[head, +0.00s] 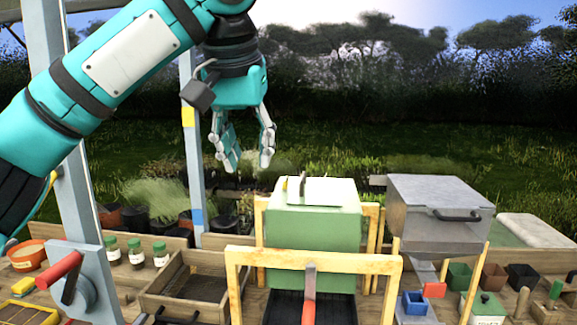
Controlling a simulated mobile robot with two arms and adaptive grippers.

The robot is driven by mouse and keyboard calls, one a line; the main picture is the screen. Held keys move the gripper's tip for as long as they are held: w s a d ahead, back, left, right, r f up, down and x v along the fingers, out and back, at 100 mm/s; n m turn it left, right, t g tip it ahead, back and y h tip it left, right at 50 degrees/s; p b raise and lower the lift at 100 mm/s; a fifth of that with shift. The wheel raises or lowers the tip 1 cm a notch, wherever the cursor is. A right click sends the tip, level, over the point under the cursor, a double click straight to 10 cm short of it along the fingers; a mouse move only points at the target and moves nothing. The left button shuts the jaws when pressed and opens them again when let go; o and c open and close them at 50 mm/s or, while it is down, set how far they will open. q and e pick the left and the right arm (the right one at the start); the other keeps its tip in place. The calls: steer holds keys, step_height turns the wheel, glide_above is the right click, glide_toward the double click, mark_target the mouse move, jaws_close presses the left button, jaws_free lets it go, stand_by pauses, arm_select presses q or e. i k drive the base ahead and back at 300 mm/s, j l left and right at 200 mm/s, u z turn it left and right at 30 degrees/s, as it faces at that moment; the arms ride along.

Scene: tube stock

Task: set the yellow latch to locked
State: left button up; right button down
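I cannot tell for sure which part is the yellow latch. A small yellow piece (285,184) shows at the left edge of a pale plate (320,190) on top of the green box (312,228), beside a small upright grey-brown piece (302,184). Its setting is too small to read. My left gripper (248,165) hangs fingers down in the air, above and left of the green box. Its fingers are apart with nothing between them. My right gripper is not in view.
A red-handled lever (60,270) stands at left. A wooden frame (312,259) stands before the green box. Right are a grey lidded box (440,210) and small pots. An open wooden drawer (190,285) lies left.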

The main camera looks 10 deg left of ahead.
mark_target(285, 183)
steer(key=i, duration=1)
